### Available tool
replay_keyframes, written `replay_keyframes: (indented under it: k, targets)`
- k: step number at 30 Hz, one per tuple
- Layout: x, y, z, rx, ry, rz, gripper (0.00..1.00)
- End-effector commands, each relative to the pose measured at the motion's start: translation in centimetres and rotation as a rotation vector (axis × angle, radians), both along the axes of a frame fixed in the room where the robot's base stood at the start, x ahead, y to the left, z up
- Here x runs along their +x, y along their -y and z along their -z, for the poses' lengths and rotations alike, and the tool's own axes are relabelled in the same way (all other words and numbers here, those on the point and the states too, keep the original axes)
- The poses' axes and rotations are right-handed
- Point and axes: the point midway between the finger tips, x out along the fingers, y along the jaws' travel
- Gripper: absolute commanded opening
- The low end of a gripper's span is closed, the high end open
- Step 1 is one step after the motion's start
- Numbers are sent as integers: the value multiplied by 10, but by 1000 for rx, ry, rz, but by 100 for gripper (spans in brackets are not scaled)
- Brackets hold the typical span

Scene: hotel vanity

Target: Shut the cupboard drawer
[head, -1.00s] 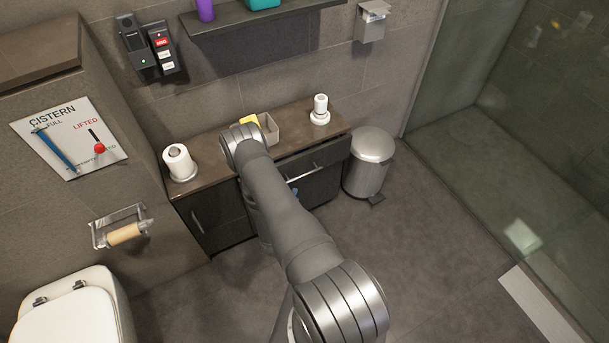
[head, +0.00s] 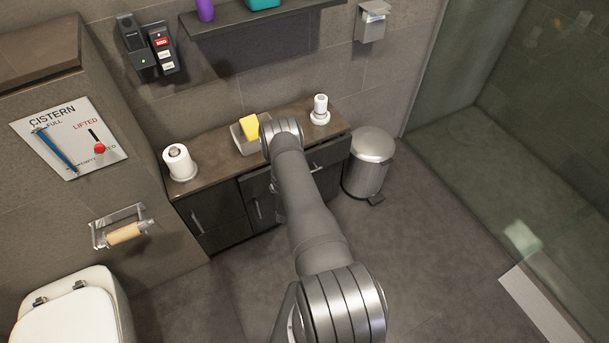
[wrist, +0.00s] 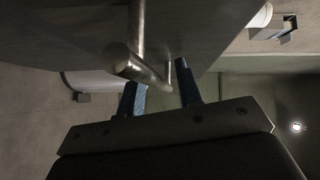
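The dark cupboard (head: 222,203) stands against the back wall under a brown top. Its drawer (head: 329,154) is at the upper right, partly hidden by my arm. The bar handle (head: 317,168) shows only at its right end. How far the drawer stands out is hard to tell. In the wrist view the metal handle (wrist: 150,74) crosses close in front of the dark drawer front (wrist: 203,28). My gripper (wrist: 160,82) has its two blue fingers apart, close to the handle. Whether the bar lies between them is unclear. My arm hides the gripper in the head view.
A toilet roll (head: 179,162), a grey box (head: 240,139) with a yellow sponge (head: 250,127) and a white bottle (head: 320,109) stand on top. A metal bin (head: 369,160) stands close to the cupboard's right side. Floor in front is free.

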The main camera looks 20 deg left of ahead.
Motion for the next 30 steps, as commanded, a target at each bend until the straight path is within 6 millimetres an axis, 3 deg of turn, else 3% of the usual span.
replay_keyframes:
  k: [2, 7, 14, 22, 30]
  targets:
    - [0, 0, 0, 0, 0, 0, 32]
    - [0, 0, 0, 0, 0, 0, 0]
    - [1, -2, 0, 1, 1, 0, 0]
    - [24, -25, 0, 1, 1, 0, 0]
    - [28, -29, -1, 1, 2, -3, 0]
